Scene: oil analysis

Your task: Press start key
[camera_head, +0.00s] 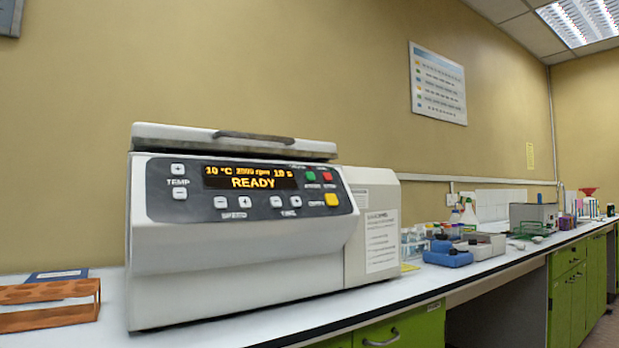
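A white centrifuge (230,270) stands on the bench with its lid (180,139) down. Its dark front panel has a lit display (250,178) reading "10 °C", what looks like "2000 rpm", "10 S" and "READY". A green key (310,176), which looks like the start key, sits right of the display. A red key (327,177) is just right of it. A yellow key (331,199) sits below them. White plus and minus keys are under and left of the display. Neither of my grippers shows in this view.
An orange-brown rack (50,317) and a blue flat item (57,275) lie left of the centrifuge. Blue boxes (447,256), bottles and other lab items stand along the bench to the right. The bench (290,318) is clear in front of the centrifuge.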

